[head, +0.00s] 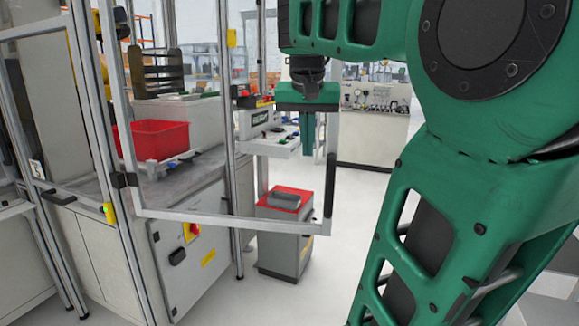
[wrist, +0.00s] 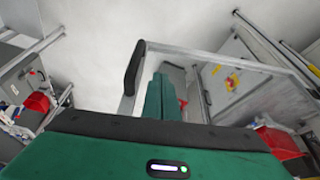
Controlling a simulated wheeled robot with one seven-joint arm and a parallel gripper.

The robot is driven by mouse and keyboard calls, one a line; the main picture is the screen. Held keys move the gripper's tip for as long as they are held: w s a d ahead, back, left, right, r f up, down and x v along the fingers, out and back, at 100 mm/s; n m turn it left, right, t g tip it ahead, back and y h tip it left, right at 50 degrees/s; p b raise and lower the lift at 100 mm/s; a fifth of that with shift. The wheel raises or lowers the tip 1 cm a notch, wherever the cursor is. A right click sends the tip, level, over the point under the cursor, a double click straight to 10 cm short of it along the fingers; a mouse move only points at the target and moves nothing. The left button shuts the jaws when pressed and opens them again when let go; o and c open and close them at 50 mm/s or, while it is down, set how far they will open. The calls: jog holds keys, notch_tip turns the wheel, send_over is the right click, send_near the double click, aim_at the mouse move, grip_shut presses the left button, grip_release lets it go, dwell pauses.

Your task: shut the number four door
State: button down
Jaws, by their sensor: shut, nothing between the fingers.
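The door (head: 230,222) is a clear panel in a grey metal frame. It stands swung open from the machine, hinged at its left post, with its free edge out to the right. Its black handle (head: 329,190) is on that free edge and also shows in the wrist view (wrist: 134,68). No number is readable on the door. My green gripper (head: 313,135) is shut and empty, fingers down, close to the upper free edge. In the wrist view its fingers (wrist: 160,98) are beside the handle and frame edge; I cannot tell whether they touch.
The machine cabinet (head: 190,262) with a red and yellow switch (head: 191,231) is behind the door. A red bin (head: 160,140) sits on its worktop. A grey box with a red top (head: 287,240) stands on the floor beyond the frame. A post carries a small tag (head: 37,170).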

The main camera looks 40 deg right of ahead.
aim_at(309, 164)
jog(key=w+d+f, duration=0.1)
jog(key=f, duration=0.1)
jog(key=w+d+f, duration=0.2)
jog(key=f, duration=0.1)
jog(key=w+d+f, duration=0.1)
jog(key=d+f, duration=0.1)
jog(key=f, duration=0.1)
jog(key=shift+w+d, duration=0.15)
jog(key=shift+d, duration=0.1)
jog(key=shift+w+d, duration=0.4)
jog(key=shift+d, duration=0.15)
